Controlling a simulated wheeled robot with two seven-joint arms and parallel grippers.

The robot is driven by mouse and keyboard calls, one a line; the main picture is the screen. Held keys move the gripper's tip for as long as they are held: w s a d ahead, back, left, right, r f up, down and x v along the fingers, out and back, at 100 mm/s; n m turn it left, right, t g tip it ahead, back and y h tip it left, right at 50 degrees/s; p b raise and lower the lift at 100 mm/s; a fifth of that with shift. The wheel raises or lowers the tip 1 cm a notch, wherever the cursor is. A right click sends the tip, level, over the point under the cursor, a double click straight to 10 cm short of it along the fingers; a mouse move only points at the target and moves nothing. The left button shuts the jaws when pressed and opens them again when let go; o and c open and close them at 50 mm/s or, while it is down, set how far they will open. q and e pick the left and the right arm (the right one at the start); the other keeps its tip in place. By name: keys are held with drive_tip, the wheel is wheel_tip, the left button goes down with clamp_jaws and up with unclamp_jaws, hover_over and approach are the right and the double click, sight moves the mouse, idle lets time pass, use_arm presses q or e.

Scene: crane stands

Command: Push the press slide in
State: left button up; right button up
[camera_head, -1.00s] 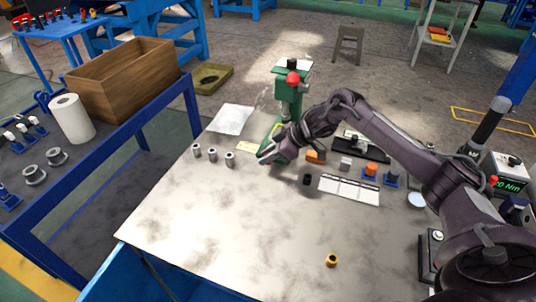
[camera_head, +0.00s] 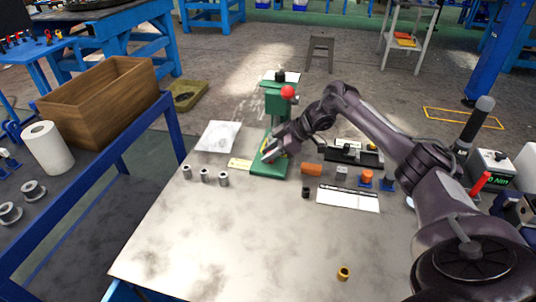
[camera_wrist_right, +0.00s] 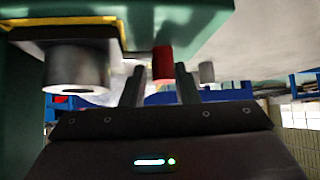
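The green press (camera_head: 278,103) stands at the far edge of the table, with a red ball on its lever and a green base plate. My right gripper (camera_head: 269,157) is low over the base, in front of the press column. In the right wrist view, the two fingers (camera_wrist_right: 160,88) are apart. A red cylinder (camera_wrist_right: 163,64) shows in the gap between them, with space on both sides; I cannot tell its exact depth. A grey cylindrical part (camera_wrist_right: 77,72) and a yellow-edged plate (camera_wrist_right: 65,24) are left of the fingers. The slide itself is not clearly distinguishable. My left gripper is out of view.
Several grey bushings (camera_head: 204,175) stand left of the press, near a paper sheet (camera_head: 218,136). The front of the table is mostly clear, except a yellow ring (camera_head: 343,273).

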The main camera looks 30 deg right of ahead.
drive_tip(key=shift+o, duration=1.3)
drive_tip(key=shift+d, duration=0.1)
drive_tip(key=shift+r, duration=0.1)
drive_tip(key=v, duration=0.6)
drive_tip(key=shift+s+d+r, duration=0.1)
drive_tip(key=shift+s+d, duration=0.05)
drive_tip(key=shift+d, duration=0.05)
drive_tip(key=shift+s+d+r, duration=0.25)
drive_tip(key=shift+d+r, duration=0.05)
drive_tip(key=shift+r, duration=0.1)
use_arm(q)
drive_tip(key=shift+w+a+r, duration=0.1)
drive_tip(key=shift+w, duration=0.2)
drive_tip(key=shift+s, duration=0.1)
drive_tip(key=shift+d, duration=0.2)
